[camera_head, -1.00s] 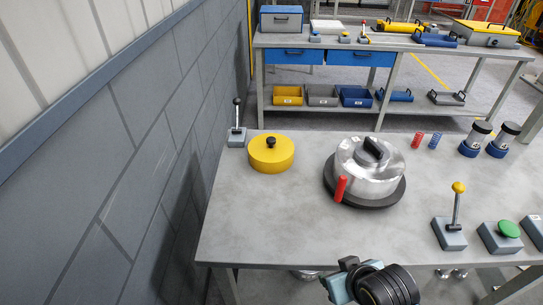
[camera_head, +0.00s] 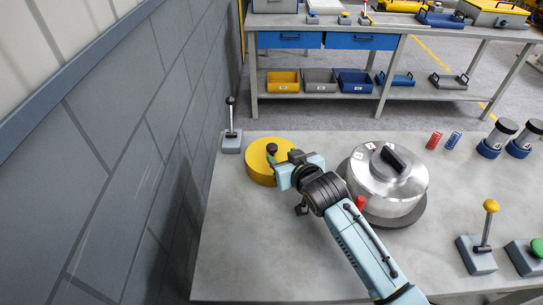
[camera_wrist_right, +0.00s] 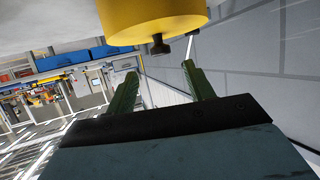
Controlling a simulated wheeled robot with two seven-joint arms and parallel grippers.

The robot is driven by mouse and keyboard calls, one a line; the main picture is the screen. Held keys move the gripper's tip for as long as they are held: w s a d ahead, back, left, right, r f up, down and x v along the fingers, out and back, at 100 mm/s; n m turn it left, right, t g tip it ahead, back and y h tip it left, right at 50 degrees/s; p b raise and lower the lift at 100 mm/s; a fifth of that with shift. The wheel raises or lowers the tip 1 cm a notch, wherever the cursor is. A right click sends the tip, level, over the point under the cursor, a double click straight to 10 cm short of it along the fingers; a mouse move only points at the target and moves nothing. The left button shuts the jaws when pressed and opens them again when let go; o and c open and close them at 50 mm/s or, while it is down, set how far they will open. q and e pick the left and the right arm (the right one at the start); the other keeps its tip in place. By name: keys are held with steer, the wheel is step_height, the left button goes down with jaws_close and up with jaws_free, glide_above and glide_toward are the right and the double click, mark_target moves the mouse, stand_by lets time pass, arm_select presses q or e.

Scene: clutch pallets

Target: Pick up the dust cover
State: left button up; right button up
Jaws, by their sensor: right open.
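The dust cover is most likely the round yellow cover (camera_head: 258,172) with a black knob on top, at the left of the table in the head view. My right gripper (camera_head: 276,166) is over its right part, close to the knob, and partly hides it. In the right wrist view, which is upside down, the yellow cover (camera_wrist_right: 150,18) hangs at the top with its knob pointing down. The two green fingers of my right gripper (camera_wrist_right: 160,74) are apart with nothing between them. The knob lies just beyond the fingertips. My left gripper is not in view.
A silver clutch housing (camera_head: 388,185) on a dark disc stands right of the cover, close to my right forearm. A grey lever box (camera_head: 231,143) stands behind the cover. Springs, cylinders and a yellow-knobbed lever (camera_head: 480,250) are at the right. The table's front left is bare.

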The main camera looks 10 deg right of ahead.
mark_target(274, 149)
steer(key=x, duration=0.3)
steer(key=shift+w+a+f+b, duration=0.1)
steer(key=shift+w+f+b, duration=0.15)
steer(key=shift+w+b, duration=0.25)
steer(key=x, duration=0.3)
steer(key=shift+w+a+f+b, duration=0.1)
steer(key=shift+w+f+b, duration=0.1)
steer(key=shift+b, duration=0.15)
steer(key=shift+w+f, duration=0.1)
steer(key=shift+w, duration=0.2)
steer(key=shift+w+a, duration=0.1)
steer(key=shift+w, duration=0.1)
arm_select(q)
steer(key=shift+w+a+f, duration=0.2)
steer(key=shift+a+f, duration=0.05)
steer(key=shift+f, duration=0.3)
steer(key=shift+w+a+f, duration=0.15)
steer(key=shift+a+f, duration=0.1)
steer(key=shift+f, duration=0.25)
arm_select(e)
jaws_close()
